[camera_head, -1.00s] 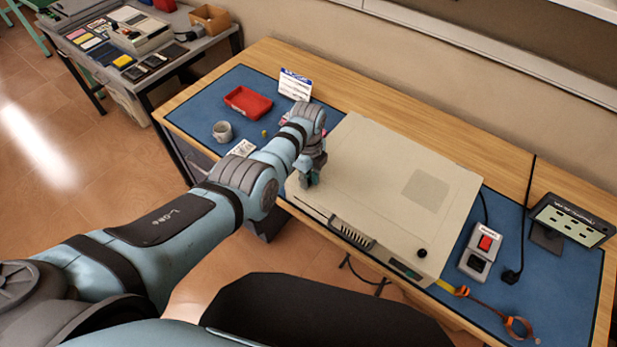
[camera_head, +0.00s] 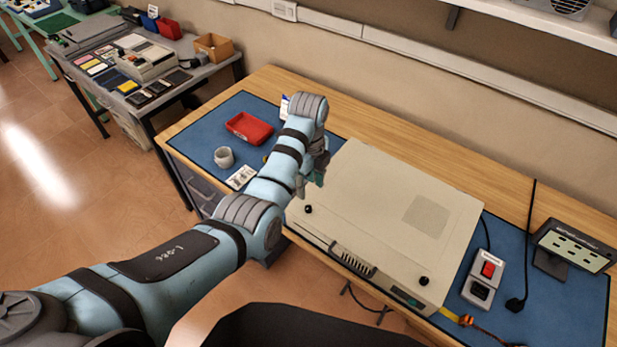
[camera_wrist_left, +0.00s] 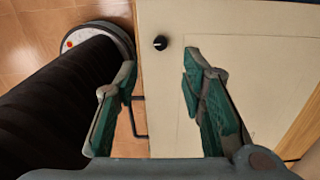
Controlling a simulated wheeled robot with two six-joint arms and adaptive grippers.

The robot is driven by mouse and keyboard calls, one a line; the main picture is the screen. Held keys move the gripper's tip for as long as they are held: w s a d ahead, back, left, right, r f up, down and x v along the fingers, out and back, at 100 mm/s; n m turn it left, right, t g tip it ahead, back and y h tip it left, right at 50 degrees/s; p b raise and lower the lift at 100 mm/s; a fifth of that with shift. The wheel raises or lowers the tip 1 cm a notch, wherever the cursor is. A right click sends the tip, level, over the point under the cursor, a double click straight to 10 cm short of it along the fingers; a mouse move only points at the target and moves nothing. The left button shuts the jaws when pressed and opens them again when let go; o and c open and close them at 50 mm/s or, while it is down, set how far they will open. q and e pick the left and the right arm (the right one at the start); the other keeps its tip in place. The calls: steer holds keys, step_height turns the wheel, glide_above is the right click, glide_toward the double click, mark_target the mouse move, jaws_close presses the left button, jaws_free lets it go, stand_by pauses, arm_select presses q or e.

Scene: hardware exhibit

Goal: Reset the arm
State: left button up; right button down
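My left arm reaches in from the left over the blue mat (camera_head: 205,132). My left gripper (camera_head: 312,180) is above the left edge of a beige computer case (camera_head: 385,215), partly hidden by the wrist. In the left wrist view, its two green-padded fingers (camera_wrist_left: 158,88) are spread apart with nothing between them. A black thumbscrew (camera_head: 308,209) stands on the case's near left corner; it also shows in the left wrist view (camera_wrist_left: 160,43), beyond the fingertips. A second black thumbscrew (camera_head: 424,281) stands at the near right corner. My right gripper is out of view.
A red tray (camera_head: 249,128) and a grey cup (camera_head: 224,157) stand on the mat's left part. A switch box (camera_head: 484,280), a cable and a small display (camera_head: 575,246) are right of the case. A cluttered side table stands at the back left.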

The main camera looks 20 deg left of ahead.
arm_select(q)
step_height(320, 180, up, 3)
steer(key=shift+f, duration=0.1)
steer(key=shift+f, duration=0.1)
